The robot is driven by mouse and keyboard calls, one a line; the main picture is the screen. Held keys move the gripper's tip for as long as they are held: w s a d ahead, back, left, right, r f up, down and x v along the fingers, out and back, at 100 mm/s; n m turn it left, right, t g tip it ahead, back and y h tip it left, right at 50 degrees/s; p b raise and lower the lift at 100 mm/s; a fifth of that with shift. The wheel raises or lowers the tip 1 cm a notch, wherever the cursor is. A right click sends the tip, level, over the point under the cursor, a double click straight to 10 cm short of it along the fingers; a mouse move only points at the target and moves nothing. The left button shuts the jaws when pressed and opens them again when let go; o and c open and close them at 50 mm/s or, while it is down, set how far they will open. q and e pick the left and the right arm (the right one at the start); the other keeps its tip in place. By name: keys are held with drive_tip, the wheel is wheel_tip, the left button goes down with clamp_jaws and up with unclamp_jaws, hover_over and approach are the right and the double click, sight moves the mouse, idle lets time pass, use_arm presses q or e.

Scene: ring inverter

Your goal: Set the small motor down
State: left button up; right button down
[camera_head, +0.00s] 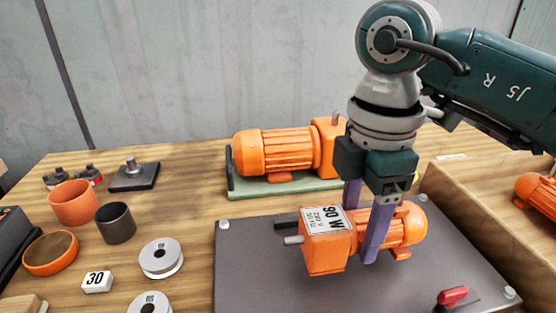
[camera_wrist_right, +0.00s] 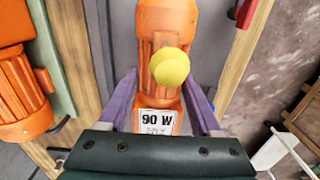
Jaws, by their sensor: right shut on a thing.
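The small orange motor (camera_head: 328,252) has a "90 W" label and a grey shaft pointing left. It is over the dark grey plate (camera_head: 260,275); I cannot tell whether it touches it. My right gripper (camera_head: 362,230) reaches down from above, its purple fingers shut on the motor's body. In the right wrist view the motor (camera_wrist_right: 158,28) lies between the two fingers (camera_wrist_right: 160,95), with its label near the palm. A yellow round thing (camera_wrist_right: 169,67) covers part of the motor there. My left gripper is not in view.
A larger orange motor (camera_head: 290,152) sits on a green base (camera_head: 290,187) behind the plate. A red handle (camera_head: 453,297) is at the plate's front right. A wooden tray (camera_head: 470,195) with another orange motor (camera_head: 538,193) is at right.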

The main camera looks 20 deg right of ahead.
sight(362, 215)
drive_tip(key=shift+f, duration=1.05)
drive_tip(key=shift+f, duration=0.15)
drive_tip(key=shift+c, duration=0.4)
unclamp_jaws()
wheel_tip(362, 215, up, 12)
drive_tip(key=p, duration=0.2)
drive_tip(key=shift+p, duration=0.3)
